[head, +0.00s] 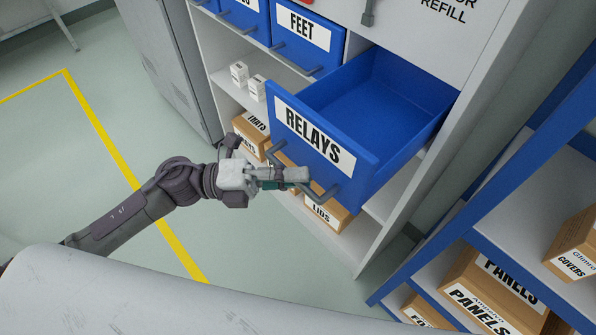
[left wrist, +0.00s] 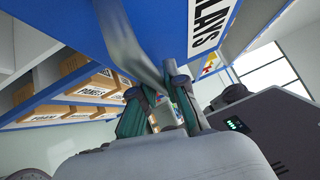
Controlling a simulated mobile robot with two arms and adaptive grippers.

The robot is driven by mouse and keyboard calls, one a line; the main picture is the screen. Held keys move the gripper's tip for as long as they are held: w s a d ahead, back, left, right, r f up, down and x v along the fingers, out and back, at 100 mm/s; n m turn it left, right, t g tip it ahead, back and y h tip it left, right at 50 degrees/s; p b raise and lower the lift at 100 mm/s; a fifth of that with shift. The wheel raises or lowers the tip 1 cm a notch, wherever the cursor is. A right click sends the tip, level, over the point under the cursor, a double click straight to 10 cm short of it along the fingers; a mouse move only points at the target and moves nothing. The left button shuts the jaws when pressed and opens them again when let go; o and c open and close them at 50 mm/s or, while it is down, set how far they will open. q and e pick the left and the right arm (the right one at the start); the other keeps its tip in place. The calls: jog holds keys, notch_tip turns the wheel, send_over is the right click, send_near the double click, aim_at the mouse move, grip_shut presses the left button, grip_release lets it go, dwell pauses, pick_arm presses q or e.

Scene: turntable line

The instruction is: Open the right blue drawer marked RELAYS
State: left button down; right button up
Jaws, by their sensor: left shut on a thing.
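The blue RELAYS drawer (head: 372,106) is pulled well out of the white cabinet in the head view. Its inside shows and looks empty. Its grey bar handle (head: 327,196) runs along the lower front, and the handle also shows large in the left wrist view (left wrist: 128,42). My left gripper (head: 300,178) is at the drawer front, shut on the handle. In the left wrist view its green-padded fingers (left wrist: 160,105) are on either side of the handle bar. The drawer front (left wrist: 205,25) is close above them. My right gripper is not in view.
The FEET drawer (head: 305,38) is shut above left. Small white boxes (head: 240,74) and cardboard boxes, one marked LIDS (head: 330,214), sit on the cabinet shelves. A blue-edged rack (head: 480,235) with PANELS boxes stands at the right. Floor at the left is clear around a yellow line (head: 100,130).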

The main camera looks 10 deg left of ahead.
pick_arm(q)
jog(key=c, duration=1.2)
grip_release()
jog(key=v, duration=1.2)
jog(key=shift+w, duration=0.1)
